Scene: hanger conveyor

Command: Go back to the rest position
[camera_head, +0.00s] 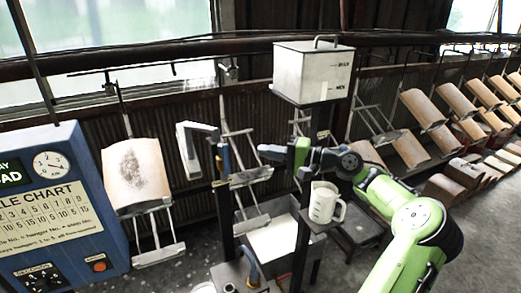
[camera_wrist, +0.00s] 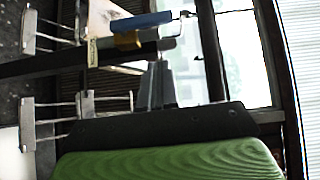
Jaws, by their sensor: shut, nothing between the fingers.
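My gripper (camera_head: 263,151) is at the end of my green arm, which reaches in from the lower right in the head view. It points left, in front of the hanger line and below the white box. Its fingers are shut with nothing between them. In the wrist view the grey fingers (camera_wrist: 160,85) stand close together above my dark plate and green link. A blue-handled tool (camera_wrist: 143,22) shows beyond them, apart from the fingertips as far as I can tell.
A white lidded box (camera_head: 312,70) stands on a dark post above my gripper. A white jug (camera_head: 323,204) sits on a small shelf below. Hangers with curved tan tiles (camera_head: 136,177) line the back; a blue panel (camera_head: 50,145) stands far left.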

